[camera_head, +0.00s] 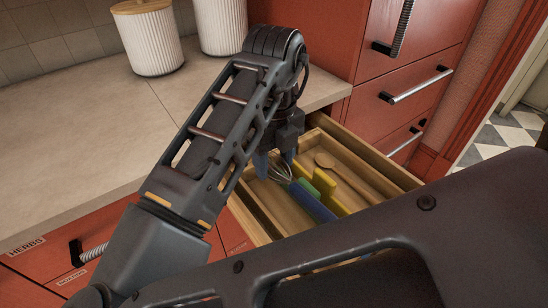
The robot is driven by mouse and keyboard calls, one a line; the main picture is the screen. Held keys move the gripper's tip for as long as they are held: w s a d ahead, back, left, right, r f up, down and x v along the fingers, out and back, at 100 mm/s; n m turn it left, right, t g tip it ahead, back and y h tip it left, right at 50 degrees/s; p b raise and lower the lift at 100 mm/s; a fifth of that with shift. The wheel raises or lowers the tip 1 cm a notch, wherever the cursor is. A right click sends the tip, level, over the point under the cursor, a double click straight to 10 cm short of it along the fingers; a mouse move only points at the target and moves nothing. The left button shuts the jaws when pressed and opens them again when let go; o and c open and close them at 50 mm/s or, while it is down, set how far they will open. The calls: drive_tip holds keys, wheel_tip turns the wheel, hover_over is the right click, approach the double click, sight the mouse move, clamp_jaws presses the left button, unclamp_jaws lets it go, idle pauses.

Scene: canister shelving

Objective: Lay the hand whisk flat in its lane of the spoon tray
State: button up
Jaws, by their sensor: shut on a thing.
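My gripper (275,165) points down into an open wooden drawer (262,222) and is shut on the hand whisk (282,175). The whisk's wire loops show right at the fingertips; how the rest of it lies is partly hidden by my arm and gripper. A blue piece (312,205) and a green piece (304,188) lie just right of the wires; I cannot tell whether either is the whisk's handle. The spoon tray's lanes show in the drawer, with yellow pieces (325,184) beside the blue one. I cannot tell whether the whisk touches the lane's floor.
A wooden spoon (328,163) lies in the drawer right of the yellow pieces. The stone countertop (110,130) is at left, with two white ribbed canisters (150,42) at its back. Red cabinet fronts with bar handles (416,86) stand behind the drawer. My arm hides the drawer's near part.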

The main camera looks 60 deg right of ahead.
drive_tip(key=shift+f+b, duration=3.45)
drive_tip(key=shift+f, duration=0.7)
drive_tip(key=shift+f+b, duration=0.35)
drive_tip(key=shift+f, duration=0.05)
drive_tip(key=o, duration=1.1)
drive_tip(key=shift+o, duration=0.2)
drive_tip(key=shift+r+p, duration=0.65)
drive_tip(key=shift+r, duration=3.35)
